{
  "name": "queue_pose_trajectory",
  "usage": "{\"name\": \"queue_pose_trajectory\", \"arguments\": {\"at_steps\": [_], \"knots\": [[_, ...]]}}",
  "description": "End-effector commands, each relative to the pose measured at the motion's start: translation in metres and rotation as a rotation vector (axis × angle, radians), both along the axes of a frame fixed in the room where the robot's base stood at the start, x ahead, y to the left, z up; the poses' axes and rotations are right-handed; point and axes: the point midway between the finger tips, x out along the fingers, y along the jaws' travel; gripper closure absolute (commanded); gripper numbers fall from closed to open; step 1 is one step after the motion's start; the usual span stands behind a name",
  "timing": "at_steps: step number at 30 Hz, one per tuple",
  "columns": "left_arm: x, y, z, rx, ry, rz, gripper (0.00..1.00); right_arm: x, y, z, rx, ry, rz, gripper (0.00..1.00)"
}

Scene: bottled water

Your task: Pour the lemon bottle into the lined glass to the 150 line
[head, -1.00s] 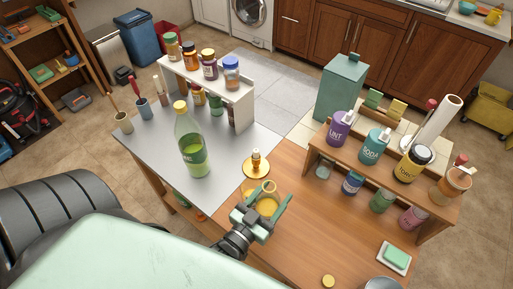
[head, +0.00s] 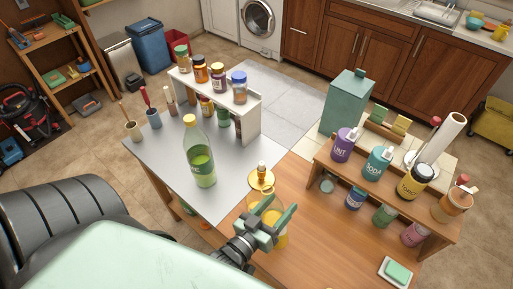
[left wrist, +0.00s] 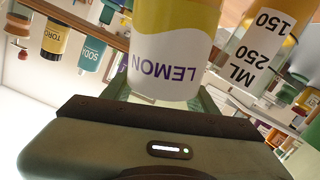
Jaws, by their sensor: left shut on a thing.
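My left gripper (head: 272,222) is shut on the lemon bottle (left wrist: 172,62), which has a white and yellow label reading LEMON, upside down in the left wrist view. The lined glass (left wrist: 245,68), marked ML, 250 and 150, stands close beside it there, with yellow behind the 150 mark. The two sets of lettering lie at an angle to each other, so the bottle looks tilted relative to the glass. In the head view, my gripper covers much of both and yellow shows around its fingers. The bottle's mouth and exact liquid level are unclear. My right gripper is out of view.
A tall green bottle (head: 201,162) stands on the grey tabletop to the left. A small amber bottle on a gold dish (head: 262,181) is just behind my gripper. A wooden shelf (head: 390,192) with several jars is at right. Soap (head: 397,271) lies front right.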

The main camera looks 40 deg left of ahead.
Motion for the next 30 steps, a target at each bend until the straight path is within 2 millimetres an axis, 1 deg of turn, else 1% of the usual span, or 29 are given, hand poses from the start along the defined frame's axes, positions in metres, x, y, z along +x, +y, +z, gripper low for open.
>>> {"name": "queue_pose_trajectory", "arguments": {"at_steps": [4,19,22,28,30], "knots": [[0.001,0.001,0.009,-0.068,0.022,-0.001,1.0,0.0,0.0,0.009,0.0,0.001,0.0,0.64],[0.002,0.004,0.021,-0.3,0.117,-0.001,1.0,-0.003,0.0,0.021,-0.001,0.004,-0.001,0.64],[0.001,0.001,0.013,-0.347,0.136,-0.001,1.0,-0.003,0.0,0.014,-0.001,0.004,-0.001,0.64],[0.0,-0.002,0.006,-0.44,0.174,-0.001,1.0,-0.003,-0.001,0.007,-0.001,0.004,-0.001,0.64],[-0.001,-0.004,-0.009,-0.472,0.187,-0.001,1.0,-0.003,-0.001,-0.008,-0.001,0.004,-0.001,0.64]]}}
